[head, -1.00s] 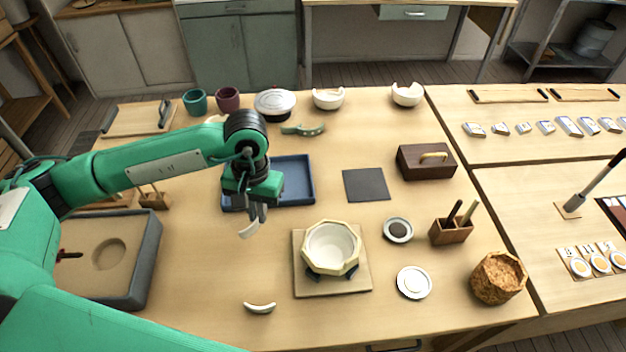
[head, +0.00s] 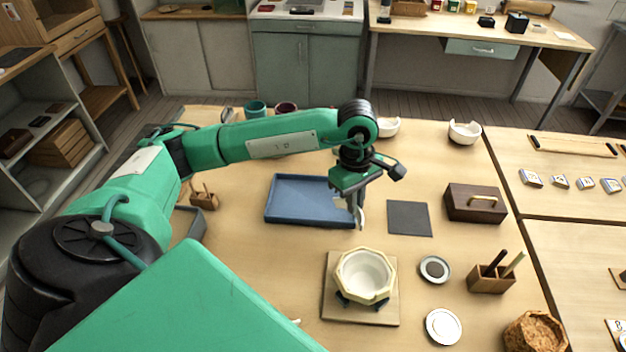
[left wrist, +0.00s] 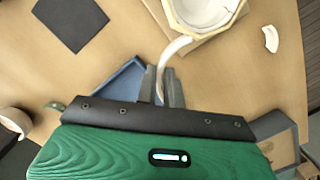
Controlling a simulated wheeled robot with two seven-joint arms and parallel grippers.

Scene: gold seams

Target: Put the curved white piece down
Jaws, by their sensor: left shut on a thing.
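My left gripper (head: 355,204) points down near the right edge of the blue tray (head: 300,201). It is shut on a curved white piece (head: 361,215), which hangs below the fingers. In the left wrist view the piece (left wrist: 176,47) arcs out from between the fingertips (left wrist: 161,88) towards the white bowl (left wrist: 200,10), and whether they touch is unclear there. In the head view the bowl (head: 364,272), with a cream octagonal rim, sits in front of the gripper. A second white piece (left wrist: 271,39) lies on the table, mostly hidden in the head view. My right gripper is not in view.
The bowl stands on a wooden board (head: 384,315). A dark square mat (head: 409,218) lies right of the gripper. A brown box (head: 475,203), a pen holder (head: 490,280) and two small dishes (head: 435,269) are further right. Bare table shows between the tray and the board.

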